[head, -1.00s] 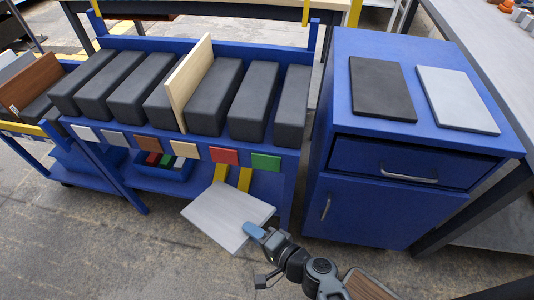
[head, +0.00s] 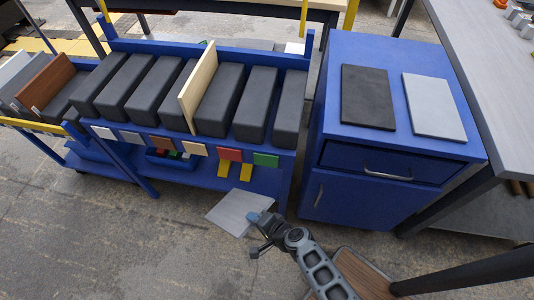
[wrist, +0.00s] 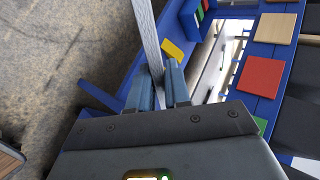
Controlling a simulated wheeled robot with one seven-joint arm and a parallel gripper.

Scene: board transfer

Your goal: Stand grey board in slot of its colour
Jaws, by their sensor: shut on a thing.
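My gripper (head: 262,218) is shut on a grey board (head: 235,212) by its edge and holds it over the floor in front of the blue rack. In the wrist view the board (wrist: 147,35) shows edge-on between the fingertips (wrist: 160,85). The blue rack (head: 225,51) carries a row of dark blocks (head: 215,100) with slots between them. Coloured tags line its front: whitish (head: 103,132), grey (head: 131,138), brown (head: 163,142), beige (head: 194,148), red (head: 229,154) and green (head: 265,160). The grey-tag slot looks empty.
A beige board (head: 200,85) stands upright in the rack above its tag. A blue cabinet (head: 340,185) at right bears a black board (head: 368,97) and a light grey board (head: 434,106). A brown board (head: 45,82) stands on the left cart. Open floor lies front left.

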